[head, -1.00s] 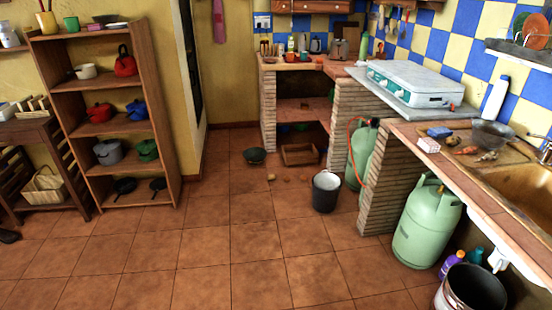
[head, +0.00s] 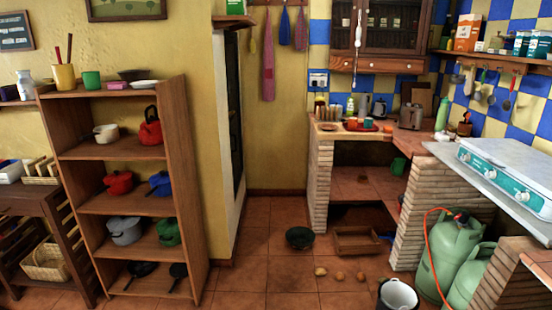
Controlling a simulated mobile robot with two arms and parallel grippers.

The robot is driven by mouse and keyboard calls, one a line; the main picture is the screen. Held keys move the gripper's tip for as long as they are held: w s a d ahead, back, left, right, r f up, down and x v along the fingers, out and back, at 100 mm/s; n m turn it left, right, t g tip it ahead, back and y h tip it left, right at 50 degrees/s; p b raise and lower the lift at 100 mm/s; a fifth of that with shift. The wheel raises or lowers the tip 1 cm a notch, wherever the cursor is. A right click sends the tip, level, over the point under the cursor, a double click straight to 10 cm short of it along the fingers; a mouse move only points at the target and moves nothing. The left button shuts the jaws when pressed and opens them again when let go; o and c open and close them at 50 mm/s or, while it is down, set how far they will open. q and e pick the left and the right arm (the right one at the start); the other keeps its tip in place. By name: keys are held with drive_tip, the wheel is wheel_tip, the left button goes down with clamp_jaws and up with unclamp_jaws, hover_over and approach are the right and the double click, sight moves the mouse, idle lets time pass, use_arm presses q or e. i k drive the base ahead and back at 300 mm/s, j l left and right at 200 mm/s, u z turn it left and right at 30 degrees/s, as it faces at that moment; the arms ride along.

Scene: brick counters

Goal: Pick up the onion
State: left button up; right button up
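Several small round yellow-brown items lie on the tiled floor in the head view, in front of a wooden crate. One paler piece (head: 320,271) is at the left, one browner piece (head: 339,275) is in the middle and another (head: 360,276) is at the right. They look like onions or potatoes, but they are too small to tell which is an onion. Neither of my grippers is in view.
A dark bowl (head: 299,237) and the wooden crate (head: 358,240) stand on the floor behind the small items. A bucket (head: 397,294) and green gas bottles (head: 449,250) are at the right. A wooden shelf (head: 186,190) stands at the left. Floor between is clear.

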sight(339, 277)
drive_tip(key=i+z, duration=0.1)
drive_tip(key=i, duration=1)
drive_tip(key=i+j, duration=0.25)
drive_tip(key=i, duration=0.9)
drive_tip(key=l+z, duration=0.05)
drive_tip(key=l, duration=0.05)
